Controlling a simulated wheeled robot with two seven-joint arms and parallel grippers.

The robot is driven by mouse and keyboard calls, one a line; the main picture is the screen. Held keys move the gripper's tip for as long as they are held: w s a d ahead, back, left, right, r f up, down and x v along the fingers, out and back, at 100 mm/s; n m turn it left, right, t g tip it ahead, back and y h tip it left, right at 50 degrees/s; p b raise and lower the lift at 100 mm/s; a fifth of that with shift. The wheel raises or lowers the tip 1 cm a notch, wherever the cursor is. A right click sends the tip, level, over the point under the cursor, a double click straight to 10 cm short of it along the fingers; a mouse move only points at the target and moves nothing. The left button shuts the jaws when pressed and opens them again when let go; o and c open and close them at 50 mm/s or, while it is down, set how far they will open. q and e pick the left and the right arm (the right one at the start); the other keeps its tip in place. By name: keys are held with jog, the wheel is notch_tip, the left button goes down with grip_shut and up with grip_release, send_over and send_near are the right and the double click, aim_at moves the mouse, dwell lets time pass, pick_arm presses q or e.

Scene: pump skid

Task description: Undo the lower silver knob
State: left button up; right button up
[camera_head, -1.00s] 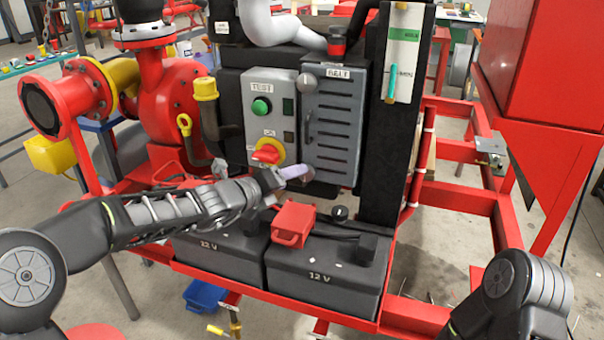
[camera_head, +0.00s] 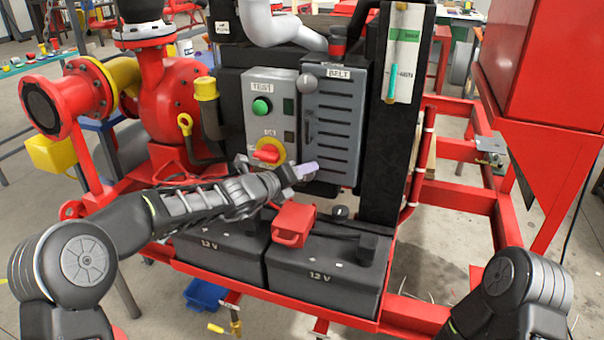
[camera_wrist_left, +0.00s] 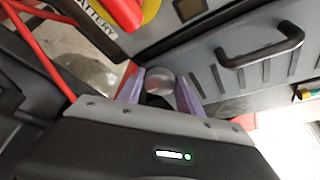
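The lower silver knob (camera_wrist_left: 159,81) is a round metal knob at the lower edge of the grey panel labelled BELT (camera_head: 332,125). In the wrist view it sits between the tips of my left gripper's two purple fingers (camera_wrist_left: 160,88). The fingers are spread, one on each side of it, and I cannot tell whether they touch it. In the head view my left gripper (camera_head: 306,169) is at the panel's lower left corner and hides this knob. The upper silver knob (camera_head: 307,82) is at the panel's top left. My right gripper is out of view.
Left of the panel is a grey control box (camera_head: 270,105) with a green button and a red rotary switch (camera_head: 267,153). A dark handle (camera_wrist_left: 268,45) sticks out of the panel.

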pick_arm(q)
grip_shut()
dwell(0.3)
jog(key=shift+s+d+r+m+y+b, duration=0.1)
jog(key=shift+m+y+b, duration=0.7)
jog(key=shift+m+b, duration=0.4)
jog(key=shift+d+m+y+b, duration=0.1)
jog(key=shift+m+y+b, duration=0.7)
jog(key=shift+m+b, duration=0.4)
jog(key=shift+o, duration=2.4)
grip_release()
